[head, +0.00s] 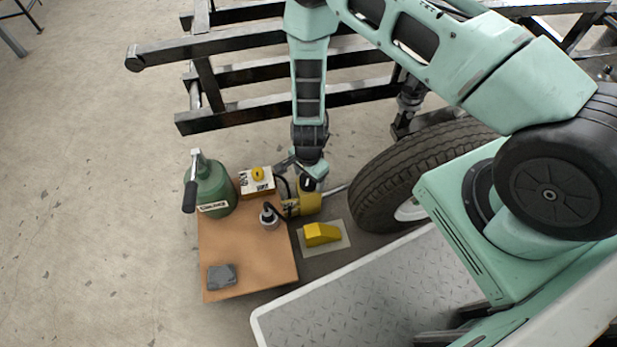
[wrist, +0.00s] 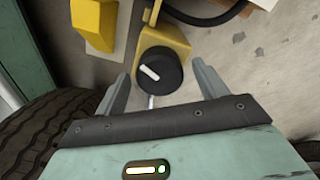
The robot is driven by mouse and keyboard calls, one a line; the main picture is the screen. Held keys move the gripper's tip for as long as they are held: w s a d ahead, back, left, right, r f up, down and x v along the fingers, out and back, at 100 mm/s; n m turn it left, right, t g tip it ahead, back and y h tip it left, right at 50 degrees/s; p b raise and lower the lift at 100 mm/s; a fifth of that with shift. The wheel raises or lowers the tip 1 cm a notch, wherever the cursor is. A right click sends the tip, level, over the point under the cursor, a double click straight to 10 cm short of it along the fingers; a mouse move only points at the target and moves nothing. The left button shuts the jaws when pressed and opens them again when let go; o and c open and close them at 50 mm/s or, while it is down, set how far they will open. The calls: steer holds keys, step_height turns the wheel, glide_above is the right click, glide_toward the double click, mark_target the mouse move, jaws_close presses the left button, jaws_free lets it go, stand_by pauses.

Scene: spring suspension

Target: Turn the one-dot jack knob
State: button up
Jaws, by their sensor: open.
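In the wrist view a round black knob (wrist: 158,72) with a white pointer bar sits on a yellow jack body (wrist: 165,38). I cannot make out any dot marking on it. My gripper (wrist: 160,78) is open, one grey finger on each side of the knob, with a visible gap on both sides. In the head view my gripper (head: 312,180) points down over the yellow jack body (head: 308,204), beside the tyre. The knob is largely hidden there by my gripper.
A brown board (head: 250,255) holds a green canister (head: 212,188), a labelled box (head: 257,182), a small grey bottle (head: 268,216) and a dark grey block (head: 222,277). A yellow wedge (head: 320,234) lies on a pale mat. A tyre (head: 410,165) stands close to the right; a black frame (head: 240,72) lies behind.

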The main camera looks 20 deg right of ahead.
mark_target(308, 178)
step_height(308, 178, up, 16)
steer(key=p, duration=0.6)
steer(key=shift+f+b, duration=0.2)
steer(key=shift+b, duration=0.6)
steer(key=shift+r+b, duration=0.1)
steer(key=shift+b, duration=0.95)
step_height(308, 178, down, 17)
steer(key=b, duration=1.5)
steer(key=shift+b, duration=0.4)
steer(key=c, duration=1)
